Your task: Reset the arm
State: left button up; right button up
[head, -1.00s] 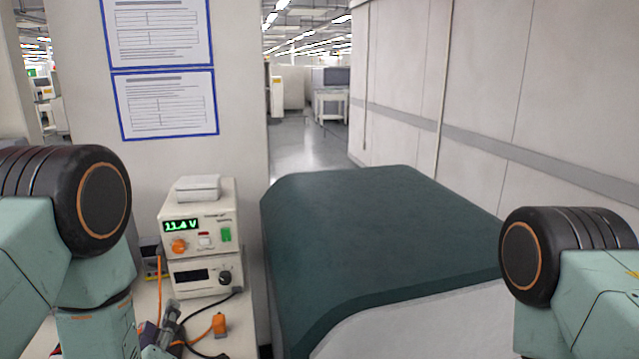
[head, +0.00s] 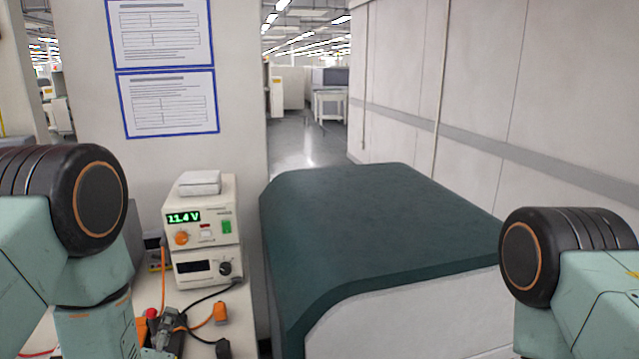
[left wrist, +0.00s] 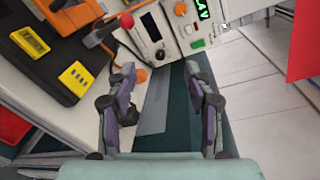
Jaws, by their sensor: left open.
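My left gripper (head: 165,334) shows low in the head view, partly cut off by the bottom edge, beside the bench instruments. In the left wrist view its two fingers (left wrist: 160,85) are spread wide apart with nothing between them. My left arm's upper links fill the left side of the head view. My right arm's shoulder shows at the right edge of the head view, but its gripper is out of the picture.
Stacked power supply units (head: 203,235) reading 11.4 V stand on the white bench. A red-knobbed lever (left wrist: 126,21) and yellow-marked black devices (left wrist: 76,76) are near the left finger. A dark green-topped cabinet (head: 375,230) stands right of the bench. An aisle lies beyond.

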pick_arm(q)
jog(key=s+d+f+n+g+h+b, duration=0.15)
jog(key=s+f+n+g, duration=0.25)
jog(key=s+f+n, duration=0.4)
jog(key=s+d+f+n+g+h+b, duration=0.15)
jog(key=s+f+n+g, duration=0.35)
jog(key=f, duration=0.5)
jog(key=s+d+f+n+g+b, duration=0.1)
jog(key=s+f+n+g+b, duration=0.2)
jog(key=s+f+b, duration=0.2)
jog(key=s+d+f+n+g+h+b, duration=0.1)
jog(key=s+f+n+g+b, duration=0.3)
jog(key=s+f, duration=0.7)
jog(key=s+b, duration=0.2)
jog(key=s, duration=0.3)
jog(key=shift+n, duration=0.3)
jog(key=shift+s, duration=0.15)
jog(key=shift+f, duration=0.1)
